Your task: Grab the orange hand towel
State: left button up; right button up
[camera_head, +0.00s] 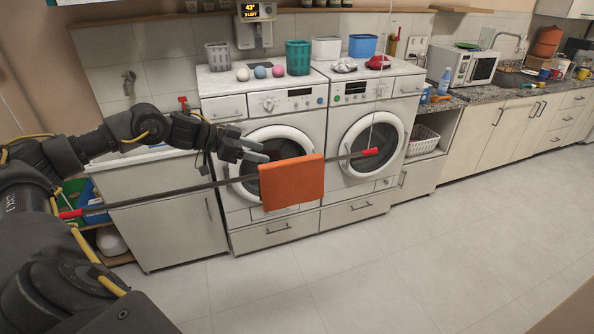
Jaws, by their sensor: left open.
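The orange hand towel (291,183) hangs folded over a thin dark rod (180,192) in front of the two washing machines. My left gripper (262,152) reaches in from the left, just above and left of the towel's upper left corner. Its fingers point right and are apart, with nothing seen between them. Whether a fingertip touches the towel cannot be told from this angle. My right gripper is not in view.
The rod has red ends and crosses the space before the left washing machine (229,106) and right washing machine (404,85). Baskets, balls and cloths stand on top of the machines. A counter with a microwave (458,66) is at right. The tiled floor (400,270) is clear.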

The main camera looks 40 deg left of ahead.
aim_at(288, 161)
pick_arm(q)
jog(key=shift+w+d+f+p, duration=0.15)
jog(key=shift+w+d+p, duration=0.15)
jog(key=shift+p, duration=0.25)
jog(key=x, duration=0.2)
jog(key=p+x, duration=0.1)
jog(key=x, duration=0.1)
jog(key=shift+a+f, duration=0.15)
jog(key=shift+a, duration=0.15)
jog(key=shift+w+d+p, duration=0.1)
jog(key=shift+d+p, duration=0.05)
jog(key=shift+p, duration=0.15)
jog(key=p+x, duration=0.3)
jog(key=x, duration=0.1)
jog(key=shift+w, duration=0.25)
jog(key=shift+w+d+f, duration=0.2)
jog(key=shift+w+f, duration=0.1)
jog(key=shift+f, duration=0.1)
jog(key=shift+s, duration=0.15)
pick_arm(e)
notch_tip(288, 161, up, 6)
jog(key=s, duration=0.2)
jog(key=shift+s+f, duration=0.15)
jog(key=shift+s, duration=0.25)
pick_arm(q)
grip_shut()
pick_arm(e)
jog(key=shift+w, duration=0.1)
